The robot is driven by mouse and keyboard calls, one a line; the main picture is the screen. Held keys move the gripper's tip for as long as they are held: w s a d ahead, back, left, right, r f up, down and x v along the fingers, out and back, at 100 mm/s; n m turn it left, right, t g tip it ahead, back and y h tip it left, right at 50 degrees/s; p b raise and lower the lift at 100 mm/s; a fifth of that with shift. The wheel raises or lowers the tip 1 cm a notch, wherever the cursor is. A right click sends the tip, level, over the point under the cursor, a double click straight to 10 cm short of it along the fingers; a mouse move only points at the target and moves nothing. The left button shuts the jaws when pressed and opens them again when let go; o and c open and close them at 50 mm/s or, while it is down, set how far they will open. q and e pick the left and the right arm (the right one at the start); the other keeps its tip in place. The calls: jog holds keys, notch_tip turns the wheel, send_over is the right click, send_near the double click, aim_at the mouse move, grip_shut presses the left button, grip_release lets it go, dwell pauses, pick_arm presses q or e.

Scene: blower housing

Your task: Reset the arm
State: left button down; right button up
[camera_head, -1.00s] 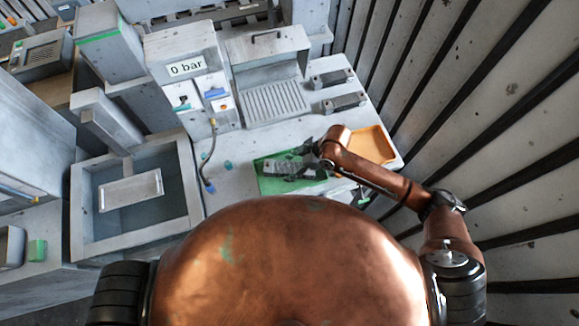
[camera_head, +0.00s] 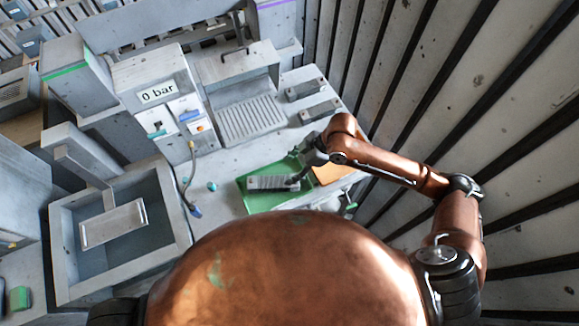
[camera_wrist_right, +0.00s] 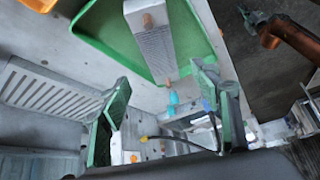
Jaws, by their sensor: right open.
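My right gripper (camera_head: 302,172) is open and empty at the right edge of the green tray. Its two green-padded fingers stand apart in the right wrist view (camera_wrist_right: 163,110), with nothing between them. A grey finned block (camera_head: 272,183) lies in the green tray (camera_head: 262,202), apart from the fingers. The block (camera_wrist_right: 155,45) and tray (camera_wrist_right: 98,28) also show in the right wrist view. A copper arm with a dark end, probably my left gripper (camera_wrist_right: 252,17), shows at that view's upper right; its jaws are too small to read.
An orange tray (camera_head: 330,173) sits right of the green one, partly behind my arm. A machine with a "0 bar" display (camera_head: 157,92), a ribbed fixture (camera_head: 250,122) and two small grey blocks (camera_head: 305,90) stand behind. A sink (camera_head: 68,255) is left. A slatted wall (camera_head: 480,130) bounds the right.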

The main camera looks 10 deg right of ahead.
dwell(0.3)
jog(key=shift+s+a+f+m, duration=0.35)
jog(key=shift+s+f+m, duration=0.1)
jog(key=shift+f, duration=0.1)
jog(key=shift+s+f+m+t, duration=0.25)
jog(key=shift+f+m+t, duration=0.1)
jog(key=shift+t, duration=0.15)
jog(key=s+d+f+m+t+h, duration=0.1)
jog(key=s+d+f+m+h, duration=0.2)
jog(key=s+d+m, duration=0.5)
jog(key=s+d+f+m+h, duration=0.25)
jog(key=s+d, duration=0.25)
jog(key=d, duration=0.7)
jog(key=s+d+f+m+t+h, duration=0.1)
jog(key=s+d+f+m+h, duration=0.15)
jog(key=s+d+m, duration=0.55)
notch_tip(320, 180, down, 36)
jog(key=n+g+y+b, duration=0.1)
jog(key=n+b, duration=0.3)
jog(key=b, duration=0.1)
jog(key=s+f+g+b, duration=0.1)
jog(key=s+f+b, duration=0.2)
jog(key=s+f, duration=1.5)
notch_tip(320, 180, down, 2)
jog(key=shift+d+f+b, duration=0.15)
jog(key=shift+d+b, duration=0.05)
jog(key=shift+b, duration=0.1)
